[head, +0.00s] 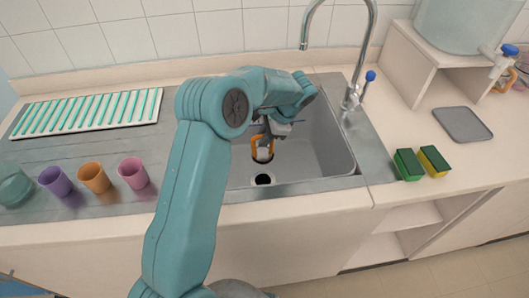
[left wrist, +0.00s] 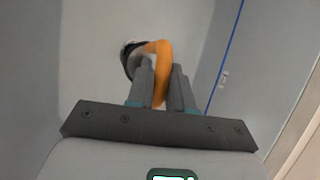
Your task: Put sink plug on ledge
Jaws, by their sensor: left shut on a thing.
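The sink plug (head: 263,155) is a pale stopper with an orange ring handle. My left gripper (head: 268,132) is shut on the orange ring, with the plug hanging below it inside the grey sink basin. In the head view the plug appears just above the dark drain hole (head: 263,179), which is uncovered. In the left wrist view the orange ring (left wrist: 162,62) passes between the two fingers (left wrist: 161,86); the plug body is mostly hidden behind them. A pale ledge (head: 135,73) runs along the tiled wall behind the sink. My right gripper does not show.
A chrome tap (head: 352,92) stands at the sink's back right. Purple (head: 55,181), orange (head: 94,178) and pink (head: 133,173) cups stand on the left drainer near a green-striped rack (head: 88,110). Sponges (head: 408,165) and a grey mat (head: 462,125) lie on the right counter.

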